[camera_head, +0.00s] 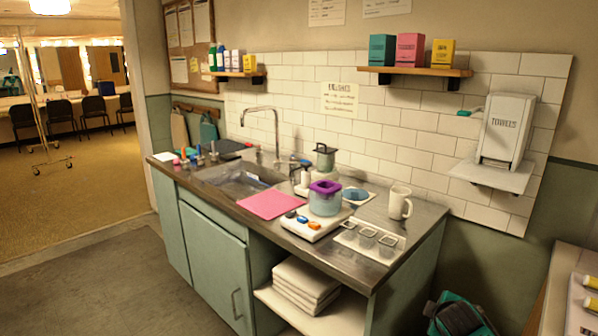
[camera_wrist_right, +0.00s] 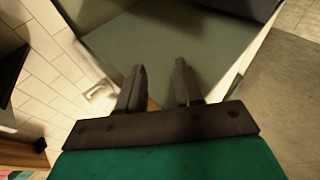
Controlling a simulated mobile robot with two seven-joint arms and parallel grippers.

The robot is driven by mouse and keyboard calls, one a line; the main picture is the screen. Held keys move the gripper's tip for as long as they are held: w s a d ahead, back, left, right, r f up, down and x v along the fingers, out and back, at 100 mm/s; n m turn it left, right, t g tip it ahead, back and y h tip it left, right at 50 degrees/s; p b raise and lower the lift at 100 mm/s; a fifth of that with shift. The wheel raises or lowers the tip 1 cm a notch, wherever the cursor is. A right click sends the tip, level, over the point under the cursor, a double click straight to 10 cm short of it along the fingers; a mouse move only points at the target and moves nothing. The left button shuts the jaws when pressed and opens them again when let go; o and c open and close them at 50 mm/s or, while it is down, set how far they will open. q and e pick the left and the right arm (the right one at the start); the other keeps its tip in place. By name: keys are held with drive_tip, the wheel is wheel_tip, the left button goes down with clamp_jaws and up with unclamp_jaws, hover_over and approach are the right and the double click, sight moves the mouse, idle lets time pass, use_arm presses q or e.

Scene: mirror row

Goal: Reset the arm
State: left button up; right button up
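My right gripper (camera_wrist_right: 160,88) shows in the right wrist view with its two dark fingers apart and nothing between them. A pale green surface lies beyond the fingertips, with white tiles to the left and grey floor to the right. In the head view neither gripper can be seen. The counter (camera_head: 412,216) with its sink stands against the tiled wall in the head view.
The counter holds a pink mat (camera_head: 271,205), a blue pot with a purple rim (camera_head: 325,202) and a white mug (camera_head: 400,203). A towel dispenser (camera_head: 506,130) hangs at right. A green bag (camera_head: 458,318) sits at lower right.

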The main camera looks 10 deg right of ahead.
drive_tip(key=s+a+f+m+t+y, duration=0.15)
drive_tip(key=s+a+f+y, duration=0.25)
drive_tip(key=s+a+f, duration=0.65)
drive_tip(key=s+a+r+m+y, duration=0.2)
drive_tip(key=s+a+m, duration=0.3)
drive_tip(key=s+a, duration=0.6)
drive_tip(key=s+t+y, duration=0.1)
drive_tip(key=s, duration=0.2)
drive_tip(key=shift+s+m, duration=0.15)
drive_tip(key=shift+m, duration=0.1)
